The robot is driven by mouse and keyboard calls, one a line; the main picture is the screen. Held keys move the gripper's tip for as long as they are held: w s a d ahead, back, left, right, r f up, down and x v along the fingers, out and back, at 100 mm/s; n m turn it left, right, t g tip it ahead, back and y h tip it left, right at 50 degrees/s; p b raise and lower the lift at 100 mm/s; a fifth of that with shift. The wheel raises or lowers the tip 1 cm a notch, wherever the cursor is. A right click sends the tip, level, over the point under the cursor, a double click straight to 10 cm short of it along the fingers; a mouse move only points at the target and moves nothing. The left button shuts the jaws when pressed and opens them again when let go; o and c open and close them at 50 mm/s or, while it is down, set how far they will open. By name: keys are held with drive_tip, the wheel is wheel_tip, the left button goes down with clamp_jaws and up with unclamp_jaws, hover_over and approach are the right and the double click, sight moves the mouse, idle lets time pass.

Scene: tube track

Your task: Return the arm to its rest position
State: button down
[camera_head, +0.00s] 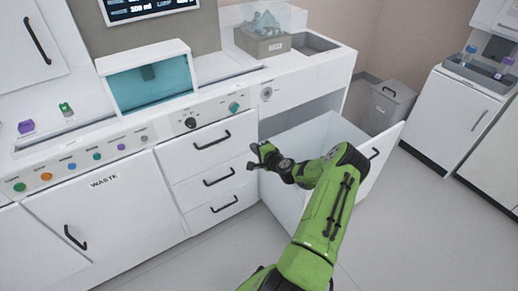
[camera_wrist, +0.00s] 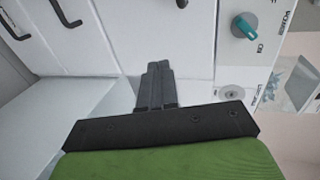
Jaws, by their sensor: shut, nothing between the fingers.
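My green arm (camera_head: 318,215) reaches forward from the bottom of the head view. My gripper (camera_head: 255,158) is at its far end, over the left side of a pulled-out white drawer (camera_head: 352,131). In the wrist view the two dark fingers of my gripper (camera_wrist: 156,82) lie side by side, shut and empty. They show in front of the white cabinet front. From the head view I cannot tell whether the gripper touches the cabinet.
Closed drawers with black handles (camera_head: 218,176) stand left of the gripper. A teal knob (camera_wrist: 243,27) is on the panel above. A grey bin (camera_head: 388,106) stands behind the open drawer. The floor (camera_head: 420,235) at right is clear.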

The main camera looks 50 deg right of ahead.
drive_tip(key=shift+v, duration=1.1)
drive_tip(key=shift+f, duration=0.1)
